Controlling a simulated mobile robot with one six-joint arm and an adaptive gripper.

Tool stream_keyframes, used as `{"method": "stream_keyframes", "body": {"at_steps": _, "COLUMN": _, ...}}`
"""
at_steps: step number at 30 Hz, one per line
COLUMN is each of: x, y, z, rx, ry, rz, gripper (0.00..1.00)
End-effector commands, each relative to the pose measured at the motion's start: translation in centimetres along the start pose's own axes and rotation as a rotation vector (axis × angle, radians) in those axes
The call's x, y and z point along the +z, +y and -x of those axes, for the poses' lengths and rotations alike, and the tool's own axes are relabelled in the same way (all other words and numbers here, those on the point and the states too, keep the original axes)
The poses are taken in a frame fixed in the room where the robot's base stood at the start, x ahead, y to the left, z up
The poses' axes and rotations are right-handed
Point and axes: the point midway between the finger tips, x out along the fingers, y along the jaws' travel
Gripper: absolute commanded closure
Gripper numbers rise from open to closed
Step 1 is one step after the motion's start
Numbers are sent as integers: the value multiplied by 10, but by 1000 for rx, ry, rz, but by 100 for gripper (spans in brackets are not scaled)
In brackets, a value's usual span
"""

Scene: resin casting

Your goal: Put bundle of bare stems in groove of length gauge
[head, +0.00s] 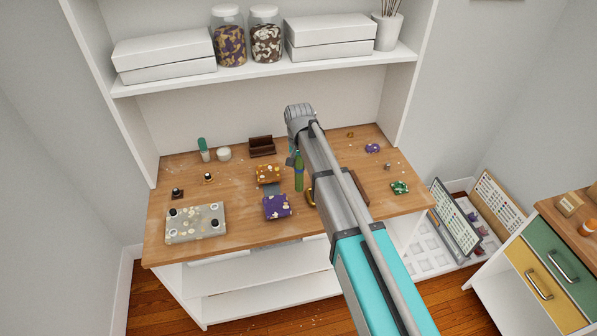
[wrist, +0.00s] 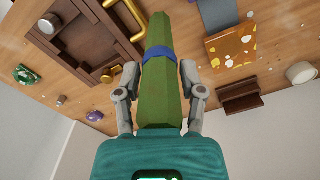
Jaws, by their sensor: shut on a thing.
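The bundle of bare stems is a long green bundle (wrist: 160,104) with a blue band, seen large in the wrist view. It also shows upright beside my arm in the head view (head: 299,172). My gripper (wrist: 159,88) is shut on it, one finger on each side below the band. A dark brown stepped holder (head: 262,146) stands at the back of the bench and also shows in the wrist view (wrist: 240,96). It may be the length gauge, but I cannot tell for sure, and its groove is not clear. My arm hides part of the bench.
A dark wooden frame (wrist: 68,62) with a brass handle is mostly behind my arm in the head view. Orange (head: 268,174) and purple (head: 277,206) speckled blocks lie near the bundle. A pale speckled slab (head: 195,222) lies at left. The shelf (head: 270,76) overhangs the back.

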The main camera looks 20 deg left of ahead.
Motion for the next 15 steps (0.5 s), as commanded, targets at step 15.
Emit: {"method": "stream_keyframes", "body": {"at_steps": 15, "x": -8, "y": -4, "z": -30, "rx": 0, "ry": 0, "rz": 0, "gripper": 100}}
